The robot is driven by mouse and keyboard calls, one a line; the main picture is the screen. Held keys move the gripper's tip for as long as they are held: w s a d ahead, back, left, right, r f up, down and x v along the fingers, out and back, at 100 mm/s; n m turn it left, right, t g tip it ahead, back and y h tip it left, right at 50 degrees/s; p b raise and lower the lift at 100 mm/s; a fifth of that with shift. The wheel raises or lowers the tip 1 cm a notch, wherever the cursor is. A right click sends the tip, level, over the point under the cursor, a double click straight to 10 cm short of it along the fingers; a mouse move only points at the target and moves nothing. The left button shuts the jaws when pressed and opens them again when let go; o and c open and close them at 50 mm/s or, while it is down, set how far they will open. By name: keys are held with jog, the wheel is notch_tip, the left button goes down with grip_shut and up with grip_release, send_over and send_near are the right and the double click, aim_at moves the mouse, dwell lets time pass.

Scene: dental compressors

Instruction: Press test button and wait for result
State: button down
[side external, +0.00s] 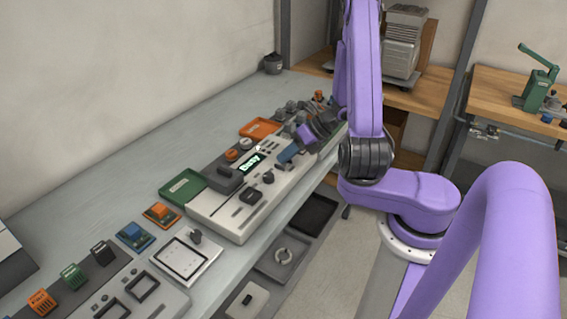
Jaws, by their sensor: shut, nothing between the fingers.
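A light grey test unit (232,210) lies on the long grey bench. Its dark display (250,165) shows short bright text that seems to read "Busy". Dark knobs, small keys and a slot show on its top face. I cannot tell which control is the test button. My gripper (287,156) is shut and empty, pointing down at the right end of the unit, just right of the display. Its fingertips are small here, and I cannot tell whether they touch a button. My wrist hides part of the unit's far end.
A green tray (182,187) and an orange tray (260,129) lie beside the unit. Small coloured modules (135,235) and a white framed plate (186,258) lie nearer the camera. Dark bins (310,214) sit below the bench edge. A compressor (404,42) stands on a wooden shelf behind.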

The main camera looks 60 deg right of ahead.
aim_at(287, 164)
jog(key=shift+r, duration=0.9)
jog(key=shift+r, duration=2.5)
